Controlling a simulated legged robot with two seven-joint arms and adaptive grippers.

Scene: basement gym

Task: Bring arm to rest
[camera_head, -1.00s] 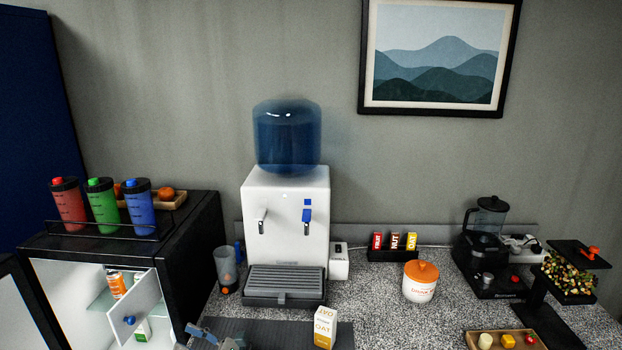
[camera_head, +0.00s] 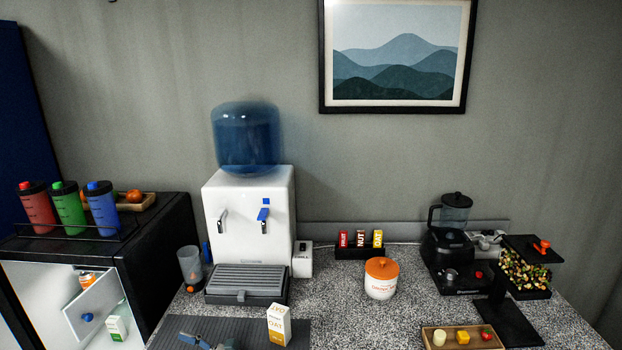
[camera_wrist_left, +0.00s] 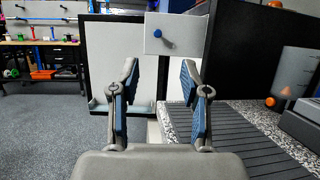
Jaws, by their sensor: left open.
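My left gripper (camera_head: 208,343) shows only at the bottom edge of the head view, low over the dark ribbed mat (camera_head: 165,333). In the left wrist view its two blue-padded fingers (camera_wrist_left: 159,72) are apart with nothing between them. Beyond them stands a white panel with a blue knob (camera_wrist_left: 157,33), apart from the fingers as far as I can tell. The rest of the left arm is out of view. My right gripper is in neither view.
The water dispenser (camera_head: 247,220), orange-lidded jar (camera_head: 380,279) and blender (camera_head: 452,250) stand further back. Speckled counter (camera_head: 350,320) is clear in front of the jar.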

